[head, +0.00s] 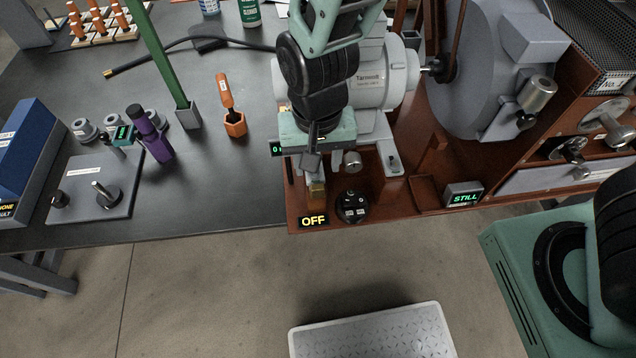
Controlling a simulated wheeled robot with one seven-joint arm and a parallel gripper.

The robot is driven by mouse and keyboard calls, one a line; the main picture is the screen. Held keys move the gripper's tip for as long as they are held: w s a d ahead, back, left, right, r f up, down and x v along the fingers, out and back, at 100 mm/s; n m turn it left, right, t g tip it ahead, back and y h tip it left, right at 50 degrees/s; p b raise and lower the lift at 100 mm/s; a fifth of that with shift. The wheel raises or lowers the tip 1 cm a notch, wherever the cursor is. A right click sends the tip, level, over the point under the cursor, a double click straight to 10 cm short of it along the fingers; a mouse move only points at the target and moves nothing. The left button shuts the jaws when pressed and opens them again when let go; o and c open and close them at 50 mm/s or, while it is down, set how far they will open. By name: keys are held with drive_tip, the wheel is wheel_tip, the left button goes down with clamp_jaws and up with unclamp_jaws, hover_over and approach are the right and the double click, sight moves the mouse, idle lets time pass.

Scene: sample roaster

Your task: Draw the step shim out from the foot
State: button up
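The grey motor (387,85) stands on the reddish-brown base (420,205) of the roaster. One of its feet (391,162) shows as a grey plate at its right side. My gripper (314,168) points down in front of the motor's left part, above the base's front left corner. A small tan, brass-like piece (317,191) shows right below the fingers. It may be the step shim, but I cannot tell for sure. My gripper and wrist hide the motor's left foot. The fingers are small and seen from above, so their opening and any contact are unclear.
An OFF sign (313,221) and a black knob (352,206) sit at the base's front edge. A STILL display (464,196) is further right. An orange-handled tool (226,92) stands in a holder, left. A green post (160,60) rises from the dark table (230,190).

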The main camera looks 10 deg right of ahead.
sight(317, 187)
wheel_tip(317, 187, down, 9)
drive_tip(key=shift+r+b, duration=0.2)
drive_tip(key=shift+b, duration=0.25)
